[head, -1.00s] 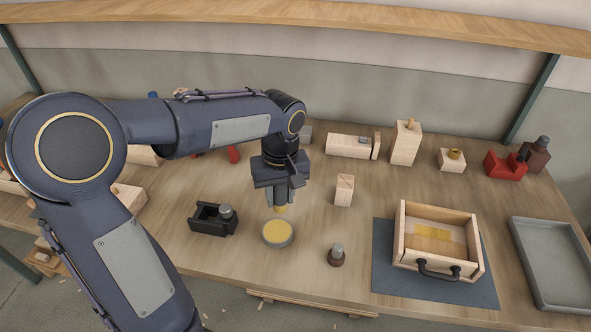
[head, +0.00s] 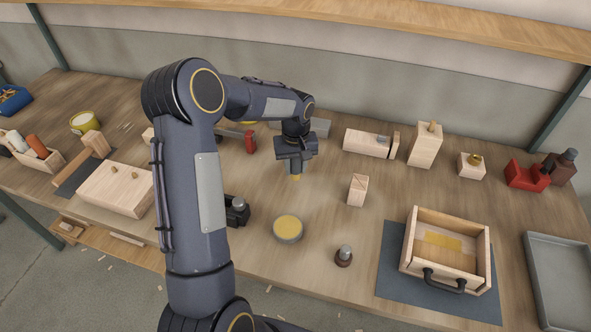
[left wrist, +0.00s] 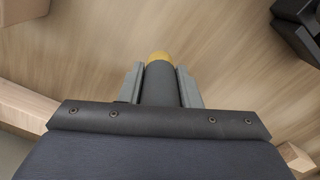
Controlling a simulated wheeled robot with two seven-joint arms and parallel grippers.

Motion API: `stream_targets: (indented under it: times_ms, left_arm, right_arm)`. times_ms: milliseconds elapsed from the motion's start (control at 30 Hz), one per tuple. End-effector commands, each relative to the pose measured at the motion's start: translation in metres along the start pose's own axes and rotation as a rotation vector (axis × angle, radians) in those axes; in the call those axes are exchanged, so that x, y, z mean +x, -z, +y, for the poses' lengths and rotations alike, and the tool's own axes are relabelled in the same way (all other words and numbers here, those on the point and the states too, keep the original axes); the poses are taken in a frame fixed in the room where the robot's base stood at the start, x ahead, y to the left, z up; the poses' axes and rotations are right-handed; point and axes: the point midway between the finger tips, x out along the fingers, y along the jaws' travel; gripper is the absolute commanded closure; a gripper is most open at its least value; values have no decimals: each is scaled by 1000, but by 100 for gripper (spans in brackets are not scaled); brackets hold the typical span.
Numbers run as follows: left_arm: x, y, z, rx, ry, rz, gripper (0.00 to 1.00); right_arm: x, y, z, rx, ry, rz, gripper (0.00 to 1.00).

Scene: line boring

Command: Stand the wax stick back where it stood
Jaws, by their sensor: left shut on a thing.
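My left gripper (head: 296,167) is shut on the wax stick (head: 296,177) and holds it roughly upright above the bench. In the head view only the stick's yellow lower end shows. In the left wrist view the stick (left wrist: 160,84) is a dark grey cylinder with a yellow end (left wrist: 158,56), between the two grey fingers. Below and in front of it stands a round grey tin (head: 288,229) with a yellow top, apart from the stick. My right gripper is out of view.
A wooden block (head: 357,190) stands to the right of the gripper, and a dark knob-like piece (head: 344,256) nearer the front. A wooden drawer (head: 447,250) lies on a dark mat at right. A black tool (head: 237,211) is partly hidden by my arm. Bench around the stick is clear.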

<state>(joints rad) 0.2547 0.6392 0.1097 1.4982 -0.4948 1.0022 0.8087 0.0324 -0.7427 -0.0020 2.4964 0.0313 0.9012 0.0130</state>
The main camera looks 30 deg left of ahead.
Motion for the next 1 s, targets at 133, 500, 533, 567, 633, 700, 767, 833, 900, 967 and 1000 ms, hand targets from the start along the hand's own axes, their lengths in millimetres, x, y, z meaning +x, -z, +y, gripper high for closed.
stream_targets:
  times_ms: [133, 500, 533, 567, 633, 700, 767, 833, 900, 967, 1000]
  left_arm:
    - [7, 6, 0, 0, 0, -1, 97]
    - [40, 8, 1, -1, -2, 1, 97]
    - [40, 8, 1, -1, -2, 1, 97]
    - [40, 8, 1, -1, -1, 1, 97]
    - [41, 8, 1, -1, -1, 1, 97]
    - [43, 8, 1, -1, -1, 1, 97]
    - [45, 8, 1, -1, 0, 1, 97]
    - [43, 8, 1, -1, 0, 1, 62]
    - [43, 8, 1, -1, 0, 0, 53]
    - [43, 8, 1, -1, 0, 0, 48]
    - [43, 8, 1, -1, 0, 0, 48]
  right_arm:
    - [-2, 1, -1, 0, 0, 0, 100]
    - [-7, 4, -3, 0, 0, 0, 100]
    - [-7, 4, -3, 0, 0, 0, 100]
    - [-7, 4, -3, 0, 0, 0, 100]
    - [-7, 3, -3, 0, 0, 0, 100]
    - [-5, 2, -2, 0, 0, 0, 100]
    - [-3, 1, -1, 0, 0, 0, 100]
    - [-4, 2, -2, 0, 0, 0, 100]
    - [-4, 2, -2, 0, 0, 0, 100]
    - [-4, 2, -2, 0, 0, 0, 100]
    - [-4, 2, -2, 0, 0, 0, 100]
